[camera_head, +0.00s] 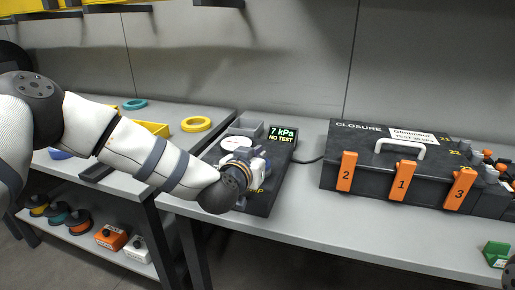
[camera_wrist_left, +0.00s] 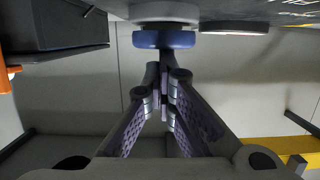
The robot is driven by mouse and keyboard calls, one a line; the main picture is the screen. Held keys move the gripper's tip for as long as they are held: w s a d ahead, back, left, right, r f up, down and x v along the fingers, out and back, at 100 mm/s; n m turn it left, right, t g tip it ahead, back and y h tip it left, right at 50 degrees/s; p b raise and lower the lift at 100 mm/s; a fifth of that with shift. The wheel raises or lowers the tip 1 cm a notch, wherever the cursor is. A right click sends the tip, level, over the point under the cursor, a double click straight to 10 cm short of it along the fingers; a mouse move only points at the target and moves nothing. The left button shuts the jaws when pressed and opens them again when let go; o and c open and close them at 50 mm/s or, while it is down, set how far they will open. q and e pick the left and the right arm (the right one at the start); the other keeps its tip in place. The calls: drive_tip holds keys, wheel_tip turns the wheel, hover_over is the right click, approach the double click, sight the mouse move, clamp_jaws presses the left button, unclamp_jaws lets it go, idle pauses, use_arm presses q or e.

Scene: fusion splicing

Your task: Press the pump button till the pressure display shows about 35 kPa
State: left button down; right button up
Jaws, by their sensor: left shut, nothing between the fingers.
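The pump unit (camera_head: 262,204) is a dark box on the grey bench. Its pressure display (camera_head: 283,134) reads 7 kPa, with NO TEST below. My left gripper (camera_head: 252,163) is over the pump unit and hides part of its top. In the left wrist view, which looks upside down, the left fingers (camera_wrist_left: 166,80) are shut and empty. Their tips point at a round blue button (camera_wrist_left: 163,39) on a grey collar. The tips are very close to the button; I cannot tell whether they touch. The right gripper is not clearly seen.
A black closure case (camera_head: 350,150) with orange latches numbered 2, 1 and 3 stands to the right. A cable runs between it and the pump. A yellow ring (camera_head: 196,124) lies on the left bench.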

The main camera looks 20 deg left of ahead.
use_arm(q)
wheel_tip(320, 180, up, 6)
drive_tip(key=p, duration=0.2)
drive_tip(key=shift+s+a+f+p, duration=0.1)
drive_tip(key=shift+f+p, duration=0.15)
drive_tip(key=shift+p, duration=0.05)
drive_tip(key=s, duration=0.9)
drive_tip(key=shift+s+r+p, duration=0.3)
drive_tip(key=shift+r+p, duration=0.15)
use_arm(e)
drive_tip(key=w+r+t, duration=0.2)
drive_tip(key=w+r, duration=0.2)
drive_tip(key=w, duration=0.1)
drive_tip(key=shift+w+d+r, duration=0.15)
drive_tip(key=shift+d+r, duration=0.1)
drive_tip(key=shift+d, duration=0.05)
use_arm(q)
drive_tip(key=shift+a, duration=0.1)
